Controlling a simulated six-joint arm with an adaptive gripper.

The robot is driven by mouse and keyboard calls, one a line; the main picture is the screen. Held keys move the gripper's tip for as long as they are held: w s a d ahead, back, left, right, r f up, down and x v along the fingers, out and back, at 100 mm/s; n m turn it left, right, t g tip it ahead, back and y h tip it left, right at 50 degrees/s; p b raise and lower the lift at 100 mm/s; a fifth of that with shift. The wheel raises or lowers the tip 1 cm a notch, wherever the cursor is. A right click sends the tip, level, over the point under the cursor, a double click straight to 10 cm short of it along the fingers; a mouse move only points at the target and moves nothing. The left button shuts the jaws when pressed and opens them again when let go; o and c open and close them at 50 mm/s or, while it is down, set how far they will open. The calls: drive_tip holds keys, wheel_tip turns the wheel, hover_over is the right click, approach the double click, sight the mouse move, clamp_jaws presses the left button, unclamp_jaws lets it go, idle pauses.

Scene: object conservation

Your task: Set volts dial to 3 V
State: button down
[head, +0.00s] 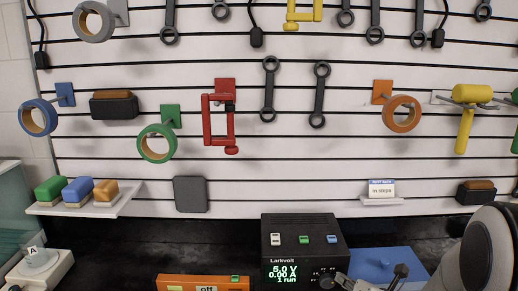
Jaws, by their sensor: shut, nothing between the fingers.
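The black Larkvolt supply (312,232) stands on the dark bench at the bottom middle. Its green display (285,273) reads 5.0 V, 0.00 A and 1 run. A dark round dial (326,279) with pale marks around it sits right of the display, partly cut off by the frame edge. My gripper (345,283) shows only in part at the bottom edge, close to the right side of the dial. It is shut and holds nothing. I cannot tell whether it touches the dial.
A small card (381,190) on a shelf reads "in steps". Tools and tape rolls hang on the slatted wall.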

drive_tip(key=shift+a+r, duration=0.5)
drive_tip(key=shift+a, duration=0.25)
idle(0.5)
drive_tip(key=shift+a+r, duration=0.1)
drive_tip(key=shift+a, duration=0.4)
idle(0.6)
drive_tip(key=shift+d+r, duration=0.1)
drive_tip(key=shift+r, duration=0.35)
drive_tip(key=shift+s, duration=0.15)
drive_tip(key=shift+s, duration=2.85)
drive_tip(key=shift+s+d+f, duration=0.25)
drive_tip(key=shift+d+f, duration=0.2)
drive_tip(key=shift+d, duration=0.2)
drive_tip(key=shift+s+d+f, duration=0.2)
drive_tip(key=shift+d+f, duration=0.25)
drive_tip(key=shift+d, duration=0.15)
